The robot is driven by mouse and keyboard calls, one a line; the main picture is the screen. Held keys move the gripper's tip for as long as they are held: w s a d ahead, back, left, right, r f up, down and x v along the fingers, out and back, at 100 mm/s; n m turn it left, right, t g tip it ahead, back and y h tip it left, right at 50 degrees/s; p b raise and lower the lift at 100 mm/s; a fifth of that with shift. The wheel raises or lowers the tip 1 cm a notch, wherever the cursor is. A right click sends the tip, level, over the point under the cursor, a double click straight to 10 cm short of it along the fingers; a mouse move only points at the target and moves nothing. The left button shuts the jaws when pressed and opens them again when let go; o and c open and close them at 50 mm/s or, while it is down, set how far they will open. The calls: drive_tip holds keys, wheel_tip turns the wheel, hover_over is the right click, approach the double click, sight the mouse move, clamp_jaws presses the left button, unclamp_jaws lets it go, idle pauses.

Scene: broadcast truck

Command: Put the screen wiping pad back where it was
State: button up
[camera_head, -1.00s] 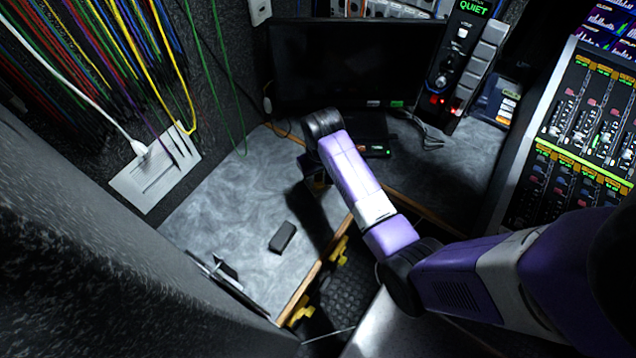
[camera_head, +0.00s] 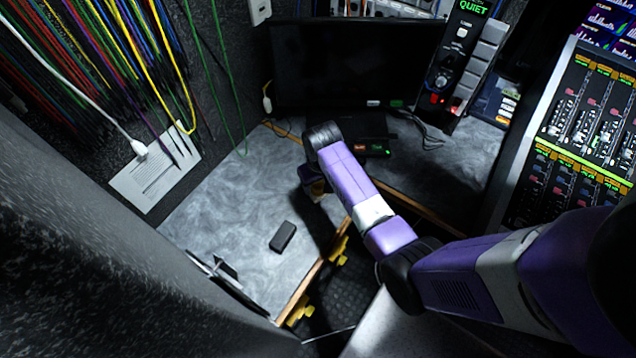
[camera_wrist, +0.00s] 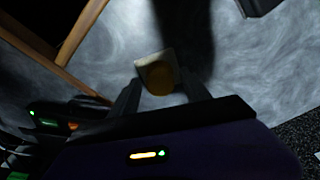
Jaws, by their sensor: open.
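A small block with a pale top and an orange-brown round face (camera_wrist: 160,76) stands on the grey desk between the fingertips of my gripper (camera_wrist: 163,88) in the wrist view. In the head view only a bit of it (camera_head: 318,188) shows beside my gripper (camera_head: 313,186). My gripper is open, its fingers on either side of the block; I cannot tell whether they touch it. A dark oblong block (camera_head: 283,236) lies on the desk nearer the front, apart from my gripper. I cannot tell for certain which of the two is the screen wiping pad.
The grey desk (camera_head: 225,215) has free room on the left and a wooden edge. A dark monitor (camera_head: 350,65) stands at the back, with a black box (camera_head: 365,133) before it. A control panel (camera_head: 465,60) and a mixing console (camera_head: 590,120) are on the right.

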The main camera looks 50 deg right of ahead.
sight(320, 188)
wheel_tip(320, 188, up, 12)
drive_tip(key=s, duration=0.1)
drive_tip(key=s+a+f+n+t+h, duration=0.1)
drive_tip(key=s+a+f+n+t, duration=0.15)
drive_tip(key=s+a, duration=0.3)
drive_tip(key=s+a+f+n+t, duration=0.1)
drive_tip(key=s+a+t, duration=0.3)
drive_tip(key=s+a, duration=0.15)
drive_tip(key=s+a+r+n+t+y, duration=0.1)
drive_tip(key=s+a+r+t, duration=0.2)
drive_tip(key=s+r, duration=0.3)
drive_tip(key=s+a+r+n+t, duration=0.1)
drive_tip(key=s+a+r+t, duration=0.3)
drive_tip(key=r, duration=1.2)
drive_tip(key=s+a, duration=0.2)
drive_tip(key=s, duration=0.1)
drive_tip(key=shift+a+r+y, duration=0.15)
drive_tip(key=shift+a+y, duration=0.15)
drive_tip(key=shift+y, duration=0.1)
